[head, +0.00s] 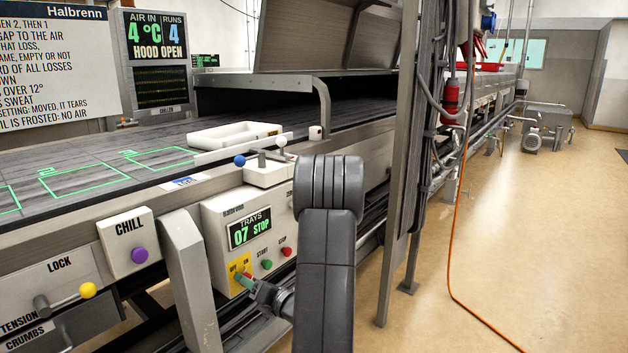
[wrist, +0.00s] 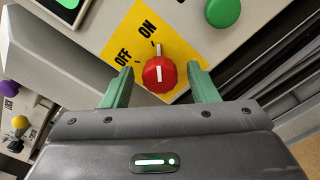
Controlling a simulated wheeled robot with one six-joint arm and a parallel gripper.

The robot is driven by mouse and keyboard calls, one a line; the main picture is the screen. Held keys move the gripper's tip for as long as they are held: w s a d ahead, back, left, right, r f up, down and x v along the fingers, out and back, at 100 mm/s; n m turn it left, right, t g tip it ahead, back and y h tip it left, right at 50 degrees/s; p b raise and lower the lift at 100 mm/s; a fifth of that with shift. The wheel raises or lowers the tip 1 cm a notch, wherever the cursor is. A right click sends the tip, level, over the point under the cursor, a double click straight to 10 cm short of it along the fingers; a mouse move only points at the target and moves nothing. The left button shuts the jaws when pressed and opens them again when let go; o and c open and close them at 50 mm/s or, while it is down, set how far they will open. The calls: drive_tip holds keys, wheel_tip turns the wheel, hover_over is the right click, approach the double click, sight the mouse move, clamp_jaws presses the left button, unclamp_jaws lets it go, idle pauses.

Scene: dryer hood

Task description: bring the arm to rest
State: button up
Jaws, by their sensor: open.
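My gripper (wrist: 161,70) is open in the wrist view, its two green fingers on either side of a red knob (wrist: 159,74). The knob sits on a yellow plate (wrist: 135,35) marked OFF and ON. Its white stripe points up in the picture, nearer the ON side.
A green button (wrist: 222,12) is close above the right finger. A lever with blue and white balls (head: 262,158) stands above the box. The hood (head: 325,40) is raised. A grey post (head: 400,190) stands right of my arm. Floor at right is open, crossed by an orange cable (head: 452,240).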

drive_tip(key=n+b, duration=0.5)
drive_tip(key=b, duration=0.1)
idle(0.3)
drive_tip(key=shift+s+a+n, duration=0.1)
drive_tip(key=shift+n, duration=0.2)
